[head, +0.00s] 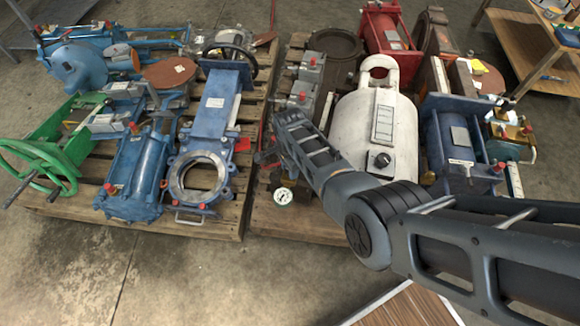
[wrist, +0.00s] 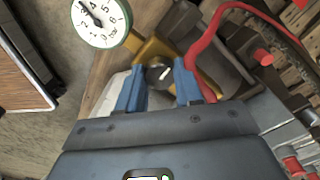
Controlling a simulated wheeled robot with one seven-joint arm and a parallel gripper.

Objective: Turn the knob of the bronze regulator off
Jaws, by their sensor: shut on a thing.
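The bronze regulator (wrist: 150,48) shows in the wrist view as a yellowish metal body just beyond my fingers. Its black round knob (wrist: 158,74) has a pale pointer mark and sits between the two blue fingertips. My gripper (wrist: 160,80) is shut on the knob. A white round gauge (wrist: 100,20) with a green rim is beside the regulator. In the head view the gauge (head: 283,196) lies below my gripper (head: 264,158), at the near edge of the right pallet. My arm and gripper hide most of the regulator there.
A red hose (wrist: 200,45) curves close to the right finger. A white tank (head: 350,125) with its own black knob stands right of my forearm. Blue valves (head: 208,130) crowd the left pallet (head: 235,215).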

